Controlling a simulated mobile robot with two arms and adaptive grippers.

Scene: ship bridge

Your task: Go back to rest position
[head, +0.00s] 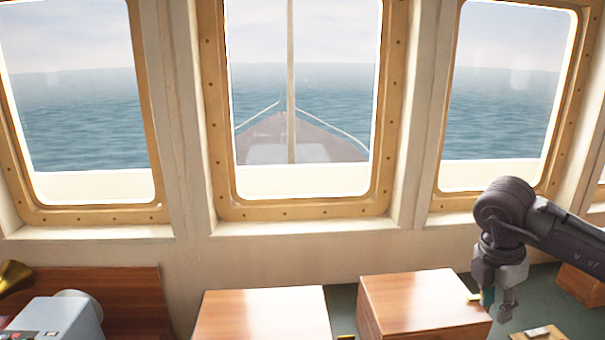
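My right arm comes in from the right edge in the head view. Its dark gripper (497,299) points down at the right edge of a wooden box top, over the dark green surface. A small teal patch and a yellow bit show by its fingers. I cannot tell whether they are part of the gripper or things behind it, nor whether the fingers are open or shut. My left gripper is not in view.
Two wooden box tops, one in the middle (262,315) and one to its right (424,304), stand below the windows. A grey-blue device (58,320) and a brass horn-like piece (14,277) are at the lower left. Windows (300,205) line the wall ahead.

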